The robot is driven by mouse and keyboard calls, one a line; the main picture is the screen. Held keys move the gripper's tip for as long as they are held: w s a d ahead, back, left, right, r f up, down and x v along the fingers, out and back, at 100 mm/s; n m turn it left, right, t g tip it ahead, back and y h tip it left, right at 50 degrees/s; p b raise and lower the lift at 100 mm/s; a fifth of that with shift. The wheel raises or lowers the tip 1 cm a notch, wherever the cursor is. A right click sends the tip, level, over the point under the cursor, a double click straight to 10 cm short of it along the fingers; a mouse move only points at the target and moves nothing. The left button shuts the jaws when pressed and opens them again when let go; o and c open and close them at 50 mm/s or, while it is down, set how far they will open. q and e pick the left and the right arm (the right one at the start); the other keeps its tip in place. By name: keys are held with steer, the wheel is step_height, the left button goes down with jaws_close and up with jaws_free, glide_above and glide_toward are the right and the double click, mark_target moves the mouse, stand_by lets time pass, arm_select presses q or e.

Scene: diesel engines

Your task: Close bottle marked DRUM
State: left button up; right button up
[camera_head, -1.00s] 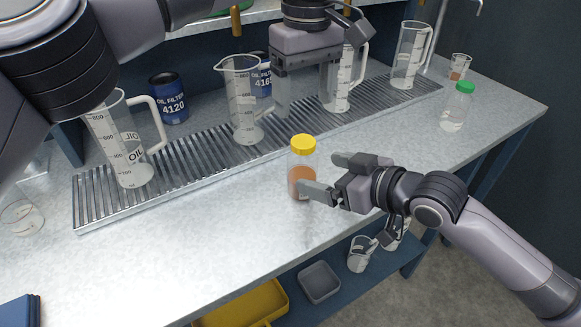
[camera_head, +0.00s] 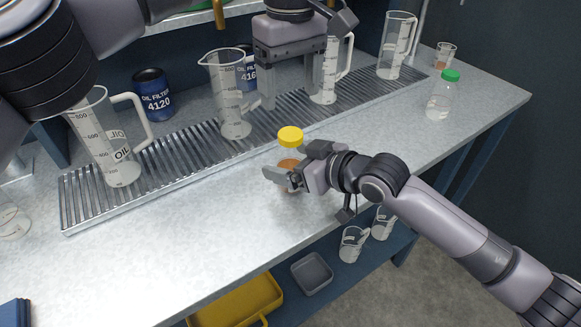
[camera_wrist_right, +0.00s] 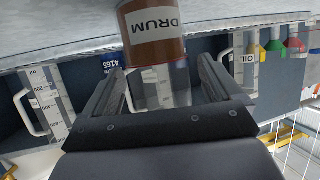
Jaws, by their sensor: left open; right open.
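The bottle marked DRUM (camera_wrist_right: 155,42) has amber contents and shows upside down in the right wrist view, beyond and between my right fingertips. In the head view the bottle (camera_head: 288,164) stands upright on the bench, its lower part hidden by my right gripper. A yellow cap (camera_head: 290,136) sits at its mouth; I cannot tell how tight it is. My right gripper (camera_head: 282,174) is open, its fingers around or just beside the bottle's lower body. My left gripper (camera_head: 290,92) is open and empty above the grating, behind and higher than the bottle.
Clear measuring jugs (camera_head: 233,95) stand along the metal grating (camera_head: 190,150) at the back. A blue oil filter can (camera_head: 153,95) stands behind it. A green-capped bottle (camera_head: 440,98) and small beaker (camera_head: 445,56) are at right. The bench front (camera_head: 180,225) is clear.

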steer(key=shift+w+a+f, duration=0.15)
steer(key=shift+w+a, duration=0.15)
steer(key=shift+a, duration=0.05)
